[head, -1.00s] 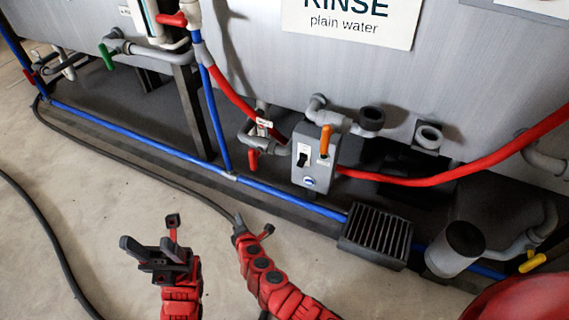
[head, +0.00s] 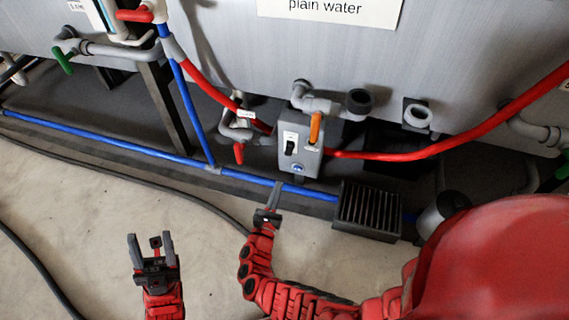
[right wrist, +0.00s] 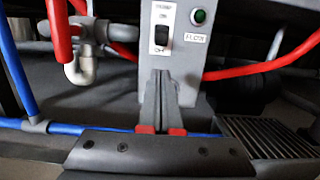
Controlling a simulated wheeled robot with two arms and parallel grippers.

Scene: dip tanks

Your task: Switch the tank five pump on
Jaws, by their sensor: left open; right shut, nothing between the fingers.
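A grey pump control box (head: 310,158) is mounted low at the front of the grey tank (head: 440,60). Its black rocker switch (head: 290,147) sits on a white plate; it also shows in the right wrist view (right wrist: 162,37), with ON marked above and OFF below. I cannot tell its position for sure. A green indicator (right wrist: 199,17) labelled FLOW is to its right. My right gripper (head: 277,187) is shut and empty, pointing up at the box just below the switch; contact is unclear. My left gripper (head: 151,238) is open and empty over the floor at left.
An orange-handled valve (head: 315,128) stands right beside the box. A red hose (head: 430,152) runs from the box's right. A red-handled valve (head: 238,152) is at its left. A blue pipe (head: 110,142) and a black grate (head: 368,210) lie low in front. The floor at left is mostly clear.

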